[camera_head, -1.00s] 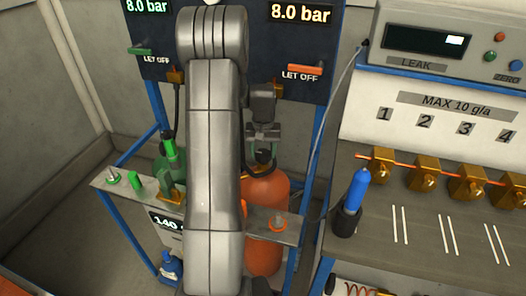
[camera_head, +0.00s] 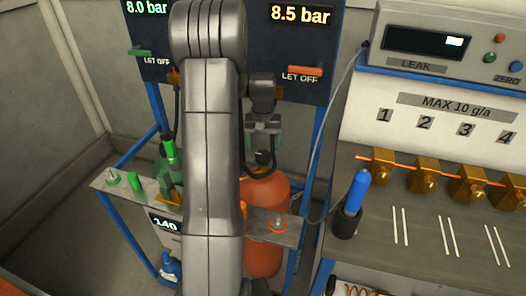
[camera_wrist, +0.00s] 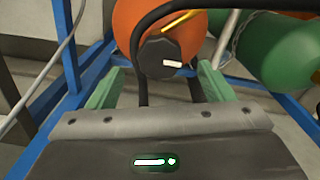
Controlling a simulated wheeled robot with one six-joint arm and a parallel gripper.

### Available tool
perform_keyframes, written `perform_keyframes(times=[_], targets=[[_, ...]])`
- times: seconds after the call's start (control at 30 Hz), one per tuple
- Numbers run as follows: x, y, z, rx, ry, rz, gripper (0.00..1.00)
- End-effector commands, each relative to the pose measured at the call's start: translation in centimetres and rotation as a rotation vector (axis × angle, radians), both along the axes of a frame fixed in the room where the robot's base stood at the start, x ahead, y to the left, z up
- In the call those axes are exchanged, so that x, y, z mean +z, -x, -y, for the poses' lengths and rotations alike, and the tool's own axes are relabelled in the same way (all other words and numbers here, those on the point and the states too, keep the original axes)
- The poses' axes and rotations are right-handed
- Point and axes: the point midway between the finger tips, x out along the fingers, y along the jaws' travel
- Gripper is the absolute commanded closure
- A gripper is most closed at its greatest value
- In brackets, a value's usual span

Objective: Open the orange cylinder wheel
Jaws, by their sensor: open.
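The orange cylinder (camera_head: 266,194) stands upright behind the shelf rail, partly hidden by my arm. Its dark round wheel (camera_head: 264,158) sits on top, and it also shows in the wrist view (camera_wrist: 158,60) with a white mark on its face. My gripper (camera_head: 263,143) is just above the wheel in the head view. In the wrist view its two green fingers are spread (camera_wrist: 160,72), one on each side of the wheel, with gaps visible. The gripper is open and holds nothing. Whether a finger touches the wheel I cannot tell.
A black hose (camera_wrist: 140,60) runs close beside the wheel. A green cylinder (camera_wrist: 275,50) stands nearby, and blue frame posts (camera_head: 310,150) flank the cylinders. The panel (camera_head: 300,45) above reads 8.5 bar on the orange side. A workbench (camera_head: 400,225) is at right.

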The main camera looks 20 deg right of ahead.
Motion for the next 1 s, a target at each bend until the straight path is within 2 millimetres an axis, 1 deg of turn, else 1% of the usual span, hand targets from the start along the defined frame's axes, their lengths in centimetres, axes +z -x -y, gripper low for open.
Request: perform_keyframes(times=[0.03,0.2,0.3,0.4,0.5,0.6,0.9,1.0], targets=[[1.4,-0.1,0.0,0.0,0.002,0.006,0.25],[5.3,-0.1,0.0,0.001,0.002,0.005,0.25],[7.2,0.0,0.0,0.001,0.001,0.003,0.25],[8.7,0.0,0.0,0.001,0.001,0.002,0.25],[9.5,0.0,0.0,0.001,0.0,0.0,0.25],[9.9,0.0,0.0,0.001,0.0,0.0,0.25],[10.0,0.0,0.0,0.001,0.0,0.0,0.25],[9.7,0.0,0.0,0.001,-0.001,-0.002,0.25]])
